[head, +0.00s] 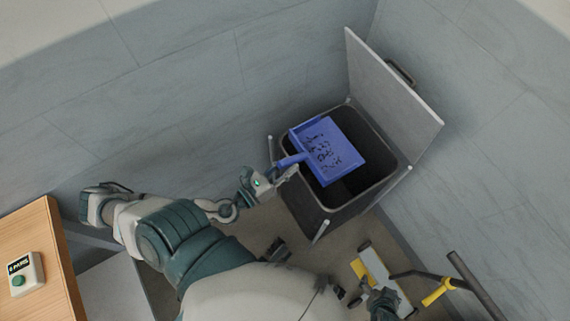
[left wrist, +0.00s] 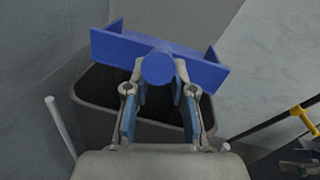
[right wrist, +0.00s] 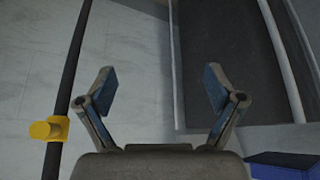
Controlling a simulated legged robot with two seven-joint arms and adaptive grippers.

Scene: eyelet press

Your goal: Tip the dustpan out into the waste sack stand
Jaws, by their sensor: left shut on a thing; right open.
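The blue dustpan (head: 340,152) is over the open mouth of the waste sack stand (head: 338,207), with dark scraps lying across its pan. In the head view it looks about level or slightly tilted; I cannot tell exactly. My left gripper (head: 288,172) is at the stand's left side, shut on the dustpan handle (head: 293,160). The left wrist view shows the handle's round end (left wrist: 158,67) between the fingers and the dark mouth below. The stand's grey lid (head: 392,90) is up at the back right. My right gripper (right wrist: 160,82) is open and empty.
A dark pole with a yellow knob (right wrist: 48,129) stands near my right gripper, by the wall. A yellow and white object (head: 368,268) is low at the right. A wooden table (head: 38,240) with a green-button box (head: 22,275) is at the left. Walls close in behind the stand.

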